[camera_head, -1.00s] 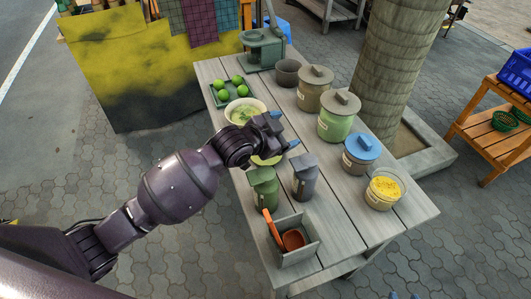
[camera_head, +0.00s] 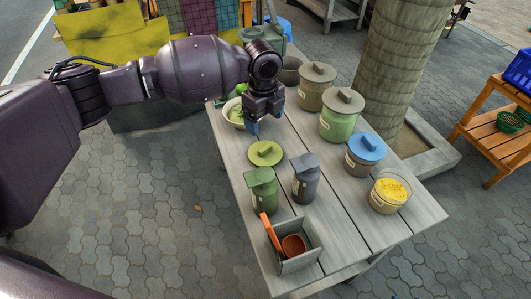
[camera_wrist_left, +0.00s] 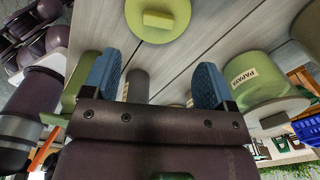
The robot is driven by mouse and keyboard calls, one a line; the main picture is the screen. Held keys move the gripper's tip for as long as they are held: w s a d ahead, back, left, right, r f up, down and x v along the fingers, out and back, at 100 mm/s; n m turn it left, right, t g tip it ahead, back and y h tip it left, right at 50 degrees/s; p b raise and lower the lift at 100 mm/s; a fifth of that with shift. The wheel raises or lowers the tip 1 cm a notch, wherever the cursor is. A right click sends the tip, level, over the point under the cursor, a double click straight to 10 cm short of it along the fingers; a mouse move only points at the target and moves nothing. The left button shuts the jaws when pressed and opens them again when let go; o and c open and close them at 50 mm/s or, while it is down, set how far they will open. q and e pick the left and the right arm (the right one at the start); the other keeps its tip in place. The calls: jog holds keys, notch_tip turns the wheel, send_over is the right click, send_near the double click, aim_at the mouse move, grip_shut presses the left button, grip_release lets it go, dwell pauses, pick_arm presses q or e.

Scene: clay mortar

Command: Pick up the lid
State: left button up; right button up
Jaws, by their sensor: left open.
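A round yellow-green lid (camera_head: 266,153) with a block-shaped handle lies flat on the grey plank table (camera_head: 330,215), left of its middle. It also shows at the top of the left wrist view (camera_wrist_left: 158,20). My left gripper (camera_head: 252,128) hangs fingers-down above the table, just behind the lid and beside the bowl. Its two blue fingers stand apart with nothing between them in the left wrist view (camera_wrist_left: 158,88). An open jar with yellow contents (camera_head: 388,192) stands at the right edge. My right gripper is not in view.
A green canister (camera_head: 261,190) and a grey canister (camera_head: 305,180) stand just in front of the lid. Lidded jars, brown (camera_head: 315,90), green (camera_head: 340,120) and blue-topped (camera_head: 364,153), line the right side. A white bowl (camera_head: 234,118) sits behind left.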

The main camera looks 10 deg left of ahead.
pick_arm(q)
send_over(265, 147)
jog(key=f, duration=0.3)
jog(key=f+b, duration=0.1)
jog(key=f, duration=0.1)
jog(key=shift+a, duration=0.3)
jog(key=shift+d+f, duration=0.1)
jog(key=shift+f, duration=0.5)
jog(key=f, duration=0.1)
jog(key=f+b, duration=0.1)
jog(key=f, duration=0.1)
jog(key=shift+s+d+f, duration=0.1)
jog(key=shift+d+f, duration=0.1)
jog(key=shift+f, duration=0.55)
jog(key=shift+r, duration=0.1)
jog(key=c, duration=1)
